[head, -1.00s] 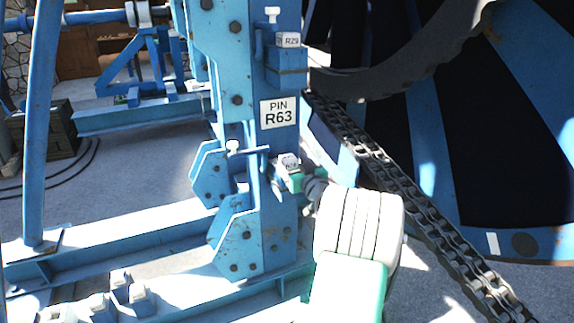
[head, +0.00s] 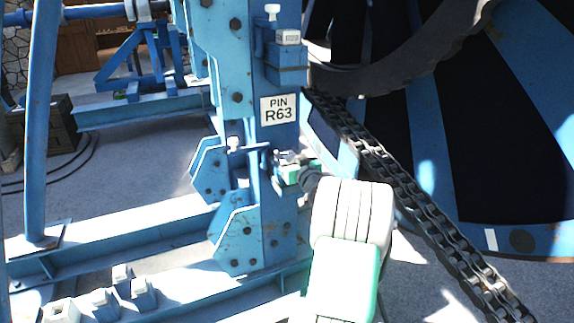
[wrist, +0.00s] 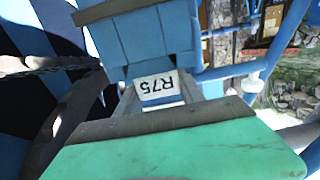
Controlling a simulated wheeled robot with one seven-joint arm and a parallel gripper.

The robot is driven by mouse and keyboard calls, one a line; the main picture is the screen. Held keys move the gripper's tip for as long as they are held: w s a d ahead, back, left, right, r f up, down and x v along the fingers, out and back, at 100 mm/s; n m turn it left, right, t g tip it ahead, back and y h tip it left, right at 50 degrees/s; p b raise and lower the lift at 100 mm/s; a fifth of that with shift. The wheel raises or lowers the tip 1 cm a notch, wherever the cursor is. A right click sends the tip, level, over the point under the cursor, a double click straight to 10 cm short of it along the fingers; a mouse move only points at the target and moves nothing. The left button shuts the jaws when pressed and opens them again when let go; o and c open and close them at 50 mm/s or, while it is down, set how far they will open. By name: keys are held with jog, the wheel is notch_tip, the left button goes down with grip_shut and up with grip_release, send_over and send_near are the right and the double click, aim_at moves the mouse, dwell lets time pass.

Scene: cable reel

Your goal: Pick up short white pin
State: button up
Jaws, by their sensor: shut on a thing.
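My gripper (head: 284,160) is at the lower right of the blue post, beside the holder below the PIN R63 sign. It is shut; the held piece is mostly hidden, with only small pale bits between the jaws, and I take it as the short white pin. In the wrist view the grey fingers of my gripper (wrist: 168,100) flank a white R75 label (wrist: 157,87) on the blue holder (wrist: 160,38). A white T-headed pin (head: 272,12) stands in the upper holder. Another white-headed pin (head: 234,143) stands at the bracket to the left.
A blue post (head: 238,60) carries the PIN R63 sign (head: 279,109). A heavy chain (head: 400,185) and a large blue and black reel (head: 440,130) lie close on the right. Several pale blocks (head: 122,285) sit on the low blue beam at the lower left.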

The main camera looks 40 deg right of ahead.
grip_shut()
jog(key=shift+r, duration=0.2)
notch_tip(320, 180, up, 10)
jog(key=shift+f+b, duration=0.1)
jog(key=shift+b, duration=0.65)
jog(key=shift+r, duration=0.8)
